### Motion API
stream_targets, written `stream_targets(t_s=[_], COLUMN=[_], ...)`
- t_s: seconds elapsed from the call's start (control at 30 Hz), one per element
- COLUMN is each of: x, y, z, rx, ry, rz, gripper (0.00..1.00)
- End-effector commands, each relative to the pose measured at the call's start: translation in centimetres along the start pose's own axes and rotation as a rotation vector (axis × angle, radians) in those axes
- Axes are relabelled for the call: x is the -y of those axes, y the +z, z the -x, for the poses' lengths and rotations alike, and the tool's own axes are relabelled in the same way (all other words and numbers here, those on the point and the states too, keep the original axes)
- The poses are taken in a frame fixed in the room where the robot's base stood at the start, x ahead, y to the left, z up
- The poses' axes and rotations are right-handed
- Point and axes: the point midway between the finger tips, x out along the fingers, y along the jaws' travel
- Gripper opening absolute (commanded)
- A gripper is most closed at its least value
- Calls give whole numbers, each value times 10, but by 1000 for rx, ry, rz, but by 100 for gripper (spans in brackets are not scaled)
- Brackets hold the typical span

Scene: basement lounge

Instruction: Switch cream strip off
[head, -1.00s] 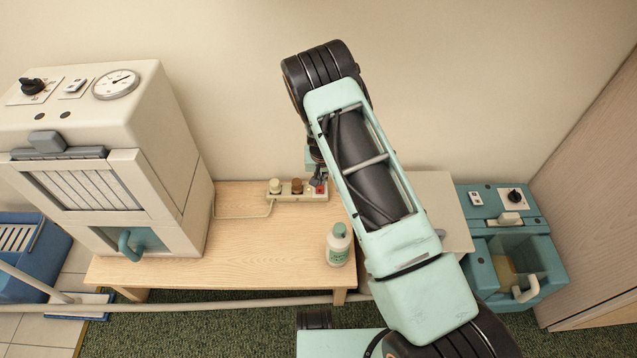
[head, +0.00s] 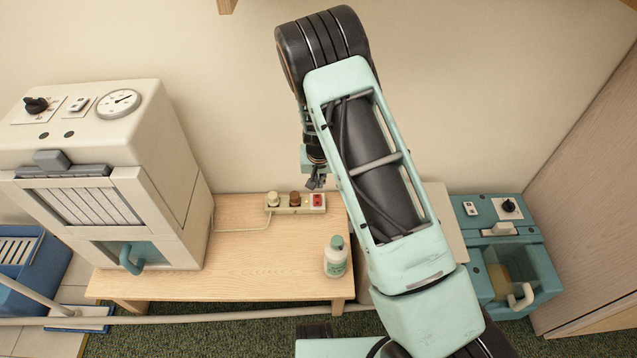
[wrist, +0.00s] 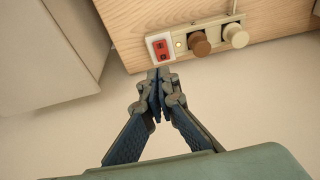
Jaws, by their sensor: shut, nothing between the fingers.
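The cream power strip (head: 288,209) lies near the back edge of the light wooden table. It bears a cream plug (head: 272,199), a brown plug (head: 295,199) and a red rocker switch (head: 317,201) at its right end. In the wrist view, the red switch (wrist: 161,50) sits on a white plate, and a small amber light (wrist: 179,43) beside it glows. My gripper (head: 315,184) is shut and empty, just above and behind the switch end. In the wrist view, the gripper's fingertips (wrist: 158,76) point toward the switch and look slightly apart from it.
A white bottle with a green cap (head: 336,257) stands on the table in front of the strip. A large cream machine (head: 110,180) stands at the left. A teal unit (head: 508,250) stands at the right. The wall is close behind the strip.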

Motion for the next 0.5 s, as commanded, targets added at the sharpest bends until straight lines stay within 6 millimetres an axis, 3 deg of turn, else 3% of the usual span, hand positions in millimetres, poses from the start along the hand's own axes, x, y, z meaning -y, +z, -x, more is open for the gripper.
stream_targets(t_s=[0.5], x=[-11], y=[4], z=[-2], rx=[-1], ry=[29], rz=[-3], gripper=[0])
